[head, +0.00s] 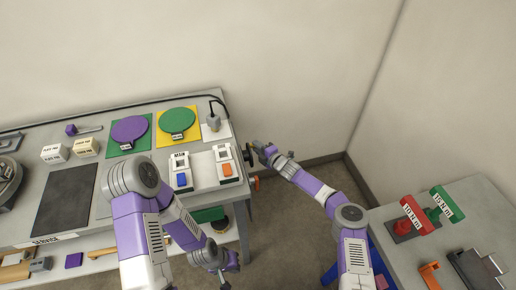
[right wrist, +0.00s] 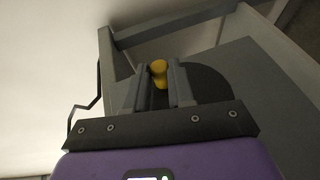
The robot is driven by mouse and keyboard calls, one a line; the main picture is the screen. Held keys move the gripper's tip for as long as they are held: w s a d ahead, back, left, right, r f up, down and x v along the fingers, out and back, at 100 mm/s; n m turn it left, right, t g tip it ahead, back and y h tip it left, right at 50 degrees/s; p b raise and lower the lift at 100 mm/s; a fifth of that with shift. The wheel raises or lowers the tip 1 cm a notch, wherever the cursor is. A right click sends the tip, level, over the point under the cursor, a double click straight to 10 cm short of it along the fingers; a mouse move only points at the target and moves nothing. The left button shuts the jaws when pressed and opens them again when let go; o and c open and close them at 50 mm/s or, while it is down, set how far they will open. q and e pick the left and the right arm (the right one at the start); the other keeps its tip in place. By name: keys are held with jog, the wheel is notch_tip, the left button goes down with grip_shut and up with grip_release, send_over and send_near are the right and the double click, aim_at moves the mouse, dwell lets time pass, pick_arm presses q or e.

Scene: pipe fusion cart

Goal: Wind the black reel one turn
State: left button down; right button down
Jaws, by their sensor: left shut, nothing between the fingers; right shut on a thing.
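The black reel (head: 248,156) is mounted on the right end of the grey cart. In the right wrist view it shows as a dark disc (right wrist: 208,82) behind the fingers, partly hidden by them. A yellow crank knob (right wrist: 158,68) stands out from it. My right gripper (head: 257,147) is at the reel, and in the right wrist view its two fingers (right wrist: 158,88) are shut on the yellow knob, one on each side. My left gripper (head: 230,269) is shut and empty, low in front of the cart, away from the reel.
The cart top (head: 104,205) holds a purple paddle (head: 129,129), a green paddle (head: 177,120) and two white switch units. A side table at right holds a red block (head: 412,214) and a green block (head: 447,204). Floor between is clear.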

jog(key=shift+s+d+n+t+y+b, duration=0.1)
jog(key=shift+s+n+t+y+b, duration=0.15)
jog(key=shift+n+t+y+b, duration=0.75)
jog(key=shift+s+d+m+t+y+b, duration=0.2)
jog(key=shift+t+b, duration=0.35)
jog(key=shift+b, duration=1.2)
jog(key=shift+s+a+n+t+y+b, duration=0.1)
jog(key=shift+s+n+t+y+b, duration=0.15)
jog(key=shift+n+t+y+b, duration=0.75)
jog(key=shift+m+g+h+b, duration=0.25)
jog(key=shift+m+h+b, duration=0.1)
jog(key=shift+m, duration=0.15)
jog(key=c, duration=1)
grip_release()
